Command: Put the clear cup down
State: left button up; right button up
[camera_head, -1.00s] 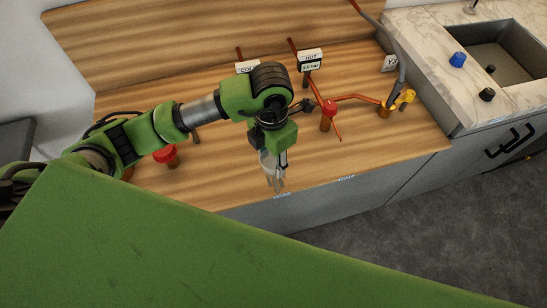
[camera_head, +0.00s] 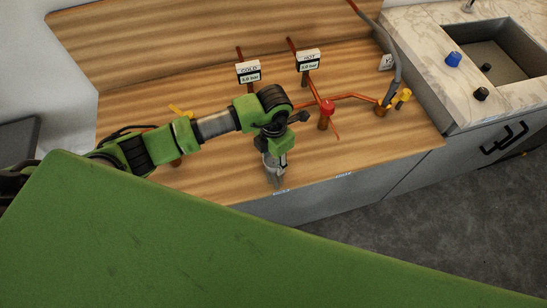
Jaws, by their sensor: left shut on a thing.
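My left gripper (camera_head: 277,171) points down over the front edge of the wooden counter (camera_head: 220,184), a little left of the red valve. It is shut on the clear cup (camera_head: 268,167), which is see-through and partly hidden by the fingers. The cup looks upright and low over the counter near its front edge. I cannot tell whether its base touches the wood. My right gripper is not in view.
A red valve (camera_head: 326,108) on copper pipes stands right of the gripper, with yellow-handled fittings (camera_head: 404,96) farther right. Signs marked COLD (camera_head: 248,72) and HOT (camera_head: 308,61) stand behind. A marble sink unit (camera_head: 430,70) is at right.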

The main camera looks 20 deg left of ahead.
aim_at(274, 165)
pick_arm(q)
jog(key=shift+f, duration=0.2)
jog(key=o, duration=0.9)
jog(key=shift+r, duration=0.1)
jog(key=shift+r, duration=0.2)
jog(key=shift+w+r, duration=0.1)
jog(key=shift+r, duration=0.2)
notch_tip(274, 165, up, 11)
jog(key=b, duration=0.3)
jog(key=shift+r, duration=0.2)
